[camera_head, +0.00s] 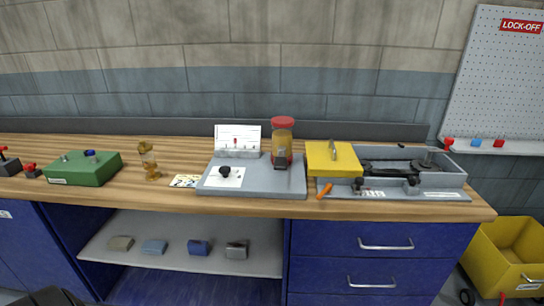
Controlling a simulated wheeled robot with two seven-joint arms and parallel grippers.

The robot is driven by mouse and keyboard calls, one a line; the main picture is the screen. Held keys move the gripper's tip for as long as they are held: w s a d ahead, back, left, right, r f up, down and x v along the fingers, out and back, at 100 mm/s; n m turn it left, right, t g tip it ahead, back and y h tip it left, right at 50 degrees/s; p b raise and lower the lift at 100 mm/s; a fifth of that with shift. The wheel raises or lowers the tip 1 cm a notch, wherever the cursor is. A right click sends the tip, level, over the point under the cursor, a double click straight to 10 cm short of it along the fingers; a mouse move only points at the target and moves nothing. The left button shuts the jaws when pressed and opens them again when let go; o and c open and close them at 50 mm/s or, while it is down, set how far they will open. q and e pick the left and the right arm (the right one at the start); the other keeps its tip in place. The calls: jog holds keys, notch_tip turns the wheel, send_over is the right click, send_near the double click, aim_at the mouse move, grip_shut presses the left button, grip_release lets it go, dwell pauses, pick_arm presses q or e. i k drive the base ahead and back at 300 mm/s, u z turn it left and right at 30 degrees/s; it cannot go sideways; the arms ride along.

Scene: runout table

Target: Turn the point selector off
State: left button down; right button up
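A black knob (224,171) sits on a white label on the sloped grey panel (258,181) at the middle of the bench; it looks like the point selector, but its pointer direction and markings are too small to read. Small levers or switches stand behind it in front of a white card (238,134). A red-capped amber jar (283,142) stands at the panel's right side. Neither gripper shows. A dark shape at the bottom left edge may be part of my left arm, but no fingers are visible.
On the wooden bench (120,200) are a green box (84,168), a brass fitting (149,161), and a grey tray unit (450,178) with a yellow cover (333,159). An orange handle (325,190) lies near the front edge. A yellow bin (508,260) stands on the floor at right.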

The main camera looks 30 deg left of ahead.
aim_at(223, 170)
jog(key=z, duration=1.25)
jog(key=k, duration=1.1)
jog(key=u, duration=0.95)
